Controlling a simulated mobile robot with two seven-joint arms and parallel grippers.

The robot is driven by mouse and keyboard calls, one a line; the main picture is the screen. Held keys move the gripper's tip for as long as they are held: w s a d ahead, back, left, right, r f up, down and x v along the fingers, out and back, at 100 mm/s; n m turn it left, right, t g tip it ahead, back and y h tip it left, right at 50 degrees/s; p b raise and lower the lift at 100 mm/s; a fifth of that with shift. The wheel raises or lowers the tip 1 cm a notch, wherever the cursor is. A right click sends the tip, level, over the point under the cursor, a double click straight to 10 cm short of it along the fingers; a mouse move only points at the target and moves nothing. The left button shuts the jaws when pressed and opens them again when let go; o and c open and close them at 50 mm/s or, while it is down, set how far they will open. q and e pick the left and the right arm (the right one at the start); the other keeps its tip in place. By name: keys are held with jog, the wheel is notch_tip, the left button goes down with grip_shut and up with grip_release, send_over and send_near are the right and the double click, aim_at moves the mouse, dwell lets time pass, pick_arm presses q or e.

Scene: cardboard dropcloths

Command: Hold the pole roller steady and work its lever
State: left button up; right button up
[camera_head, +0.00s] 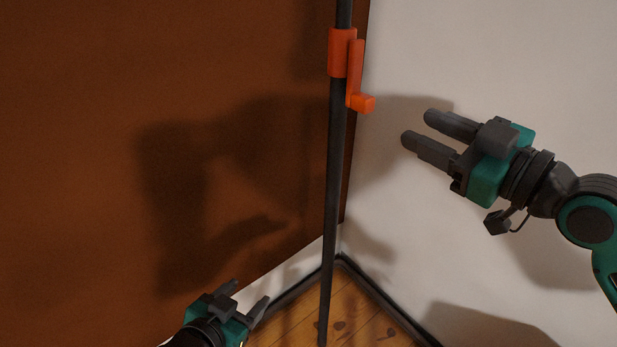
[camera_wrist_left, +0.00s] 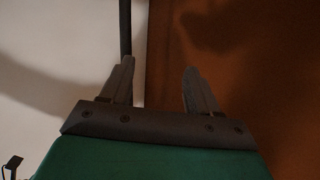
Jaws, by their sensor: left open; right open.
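The pole roller's dark pole (camera_head: 333,190) stands nearly upright in front of the room corner. An orange collar (camera_head: 342,53) sits around the pole near the top of the head view. An orange lever (camera_head: 356,75) hangs down its right side and ends in a small block. My right gripper (camera_head: 414,127) is open and empty, to the right of the pole and a little below the lever. My left gripper (camera_head: 251,293) is open and empty, low and left of the pole. In the left wrist view the pole (camera_wrist_left: 125,30) shows beyond the left finger.
A brown panel (camera_head: 150,70) fills the left side, with arm shadows on it. A pale wall (camera_head: 500,60) is on the right. The wooden floor (camera_head: 350,310) with dark skirting lies below. The space between each gripper and the pole looks clear.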

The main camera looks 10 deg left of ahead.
pick_arm(q)
jog(key=w+d+r+m+t+h, duration=0.3)
jog(key=w+r+m, duration=0.5)
jog(key=m, duration=0.7)
jog(key=m+h, duration=0.4)
jog(key=m, duration=1.8)
send_near(330, 159)
jog(key=shift+t, duration=0.4)
jog(key=x, duration=1.1)
jog(key=shift+w+d+f, duration=0.1)
jog(key=shift+d+f, duration=0.15)
jog(key=shift+f, duration=0.05)
jog(key=shift+c, duration=0.2)
grip_shut()
